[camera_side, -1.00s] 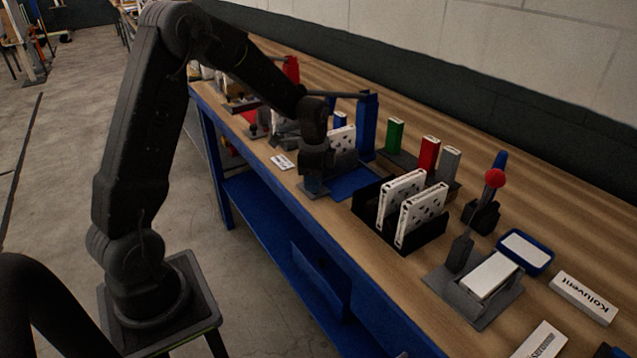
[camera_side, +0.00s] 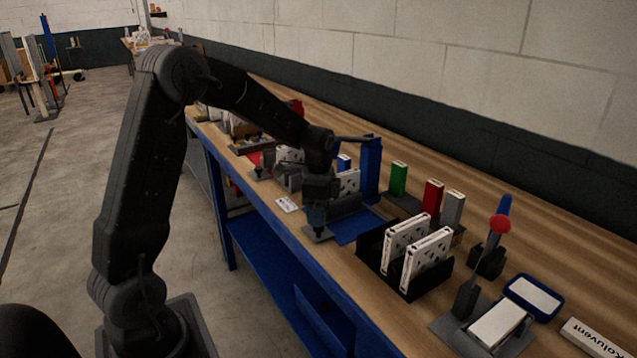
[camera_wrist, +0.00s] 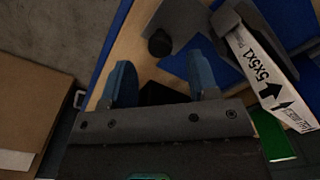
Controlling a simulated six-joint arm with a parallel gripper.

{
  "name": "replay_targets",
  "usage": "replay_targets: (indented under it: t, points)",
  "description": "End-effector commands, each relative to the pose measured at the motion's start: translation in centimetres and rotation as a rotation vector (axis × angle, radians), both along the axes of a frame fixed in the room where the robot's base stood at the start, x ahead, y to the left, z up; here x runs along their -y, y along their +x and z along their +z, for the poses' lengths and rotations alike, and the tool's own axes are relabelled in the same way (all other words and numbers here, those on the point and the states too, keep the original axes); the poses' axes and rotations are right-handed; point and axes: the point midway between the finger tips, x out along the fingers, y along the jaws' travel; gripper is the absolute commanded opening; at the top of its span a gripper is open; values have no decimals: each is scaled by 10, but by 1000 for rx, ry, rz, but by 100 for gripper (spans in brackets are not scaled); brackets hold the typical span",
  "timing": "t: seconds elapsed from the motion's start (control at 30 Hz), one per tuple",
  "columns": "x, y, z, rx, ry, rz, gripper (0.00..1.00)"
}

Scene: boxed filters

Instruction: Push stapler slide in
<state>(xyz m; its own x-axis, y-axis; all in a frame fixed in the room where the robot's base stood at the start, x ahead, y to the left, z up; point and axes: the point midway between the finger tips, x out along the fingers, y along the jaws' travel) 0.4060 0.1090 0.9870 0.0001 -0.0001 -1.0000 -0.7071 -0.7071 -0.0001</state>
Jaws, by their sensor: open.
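My gripper (camera_side: 316,214) is open above the front edge of the bench, over a grey plate (camera_side: 316,236) beside a blue mat (camera_side: 358,228). A small dark knob stands on the plate just below the fingers. In the wrist view my two blue fingers (camera_wrist: 160,66) are spread apart, with nothing held. A round black knob (camera_wrist: 159,42) stands beyond the fingertips, apart from them, by a grey plate (camera_wrist: 187,62). A dark block (camera_wrist: 160,94) shows between the fingers. I cannot tell for sure which grey part is the stapler slide. A white printed box (camera_wrist: 268,80) leans in a grey holder at right.
A blue post (camera_side: 371,170) stands behind the work spot. A black rack (camera_side: 381,263) with two white filter boxes is to the right, with green (camera_side: 398,180) and red (camera_side: 432,203) boxes behind.

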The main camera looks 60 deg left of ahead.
Motion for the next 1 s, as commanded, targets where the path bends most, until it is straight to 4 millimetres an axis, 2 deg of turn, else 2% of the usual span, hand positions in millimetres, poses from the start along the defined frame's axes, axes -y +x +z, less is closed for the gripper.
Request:
replay_targets:
  t: [0.03,0.2,0.43,0.63,1.0]
  points:
    - [0,1,13,6,2,0,54]
    - [0,1,52,7,3,0,54]
    - [0,0,90,3,1,0,54]
    - [0,0,102,1,0,0,54]
    - [4,4,101,-25,15,-8,54]
